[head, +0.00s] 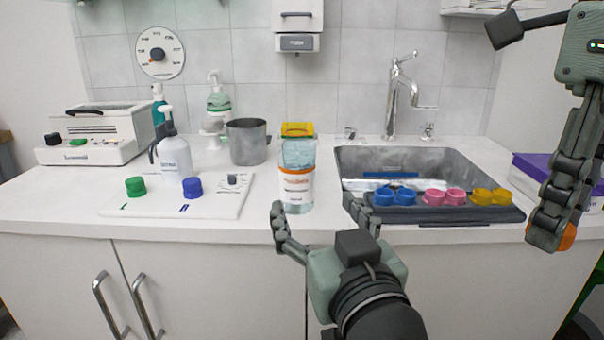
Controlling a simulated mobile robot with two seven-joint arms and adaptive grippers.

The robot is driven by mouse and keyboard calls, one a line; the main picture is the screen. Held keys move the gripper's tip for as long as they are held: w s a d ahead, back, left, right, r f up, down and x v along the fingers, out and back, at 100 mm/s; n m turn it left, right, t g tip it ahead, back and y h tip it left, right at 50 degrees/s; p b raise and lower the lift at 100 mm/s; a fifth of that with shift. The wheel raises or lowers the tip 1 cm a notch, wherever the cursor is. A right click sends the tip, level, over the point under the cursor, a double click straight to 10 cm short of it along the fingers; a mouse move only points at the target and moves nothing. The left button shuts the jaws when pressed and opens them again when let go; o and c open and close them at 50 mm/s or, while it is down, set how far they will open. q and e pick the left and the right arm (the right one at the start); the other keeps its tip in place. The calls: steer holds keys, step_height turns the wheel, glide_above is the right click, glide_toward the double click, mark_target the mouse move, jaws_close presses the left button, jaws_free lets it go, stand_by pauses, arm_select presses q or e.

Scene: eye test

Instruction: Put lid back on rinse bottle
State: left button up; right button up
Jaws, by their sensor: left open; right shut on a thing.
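The rinse bottle (298,190), clear with bluish contents and a white and orange label, stands upright near the counter's front edge. A yellow piece (297,129) shows at its top; I cannot tell if it is part of the bottle or behind it. My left gripper (313,207) is open, its fingers spread in front of and to either side of the bottle's lower part in the picture. My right gripper (556,232) hangs at the far right, shut on a small orange thing (567,237), possibly the lid, mostly hidden by the fingers.
A dark tray (440,214) with blue, pink and yellow cups lies before the sink (440,160). A purple box (545,172) stands right.

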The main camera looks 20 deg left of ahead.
mark_target(301, 182)
arm_select(q)
steer(key=x, duration=0.6)
steer(key=shift+w+a+p, duration=0.15)
steer(key=shift+w+p, duration=0.05)
steer(key=shift+p, duration=0.2)
arm_select(e)
steer(key=shift+r, duration=0.4)
arm_select(q)
steer(key=p+x, duration=0.1)
steer(key=x, duration=0.3)
steer(key=shift+w+a+r, duration=0.1)
steer(key=shift+r, duration=0.05)
arm_select(e)
steer(key=shift+r, duration=0.5)
arm_select(q)
steer(key=shift+w+a, duration=0.25)
steer(key=shift+w, duration=0.2)
steer(key=shift+c, duration=0.5)
steer(key=c, duration=1.2)
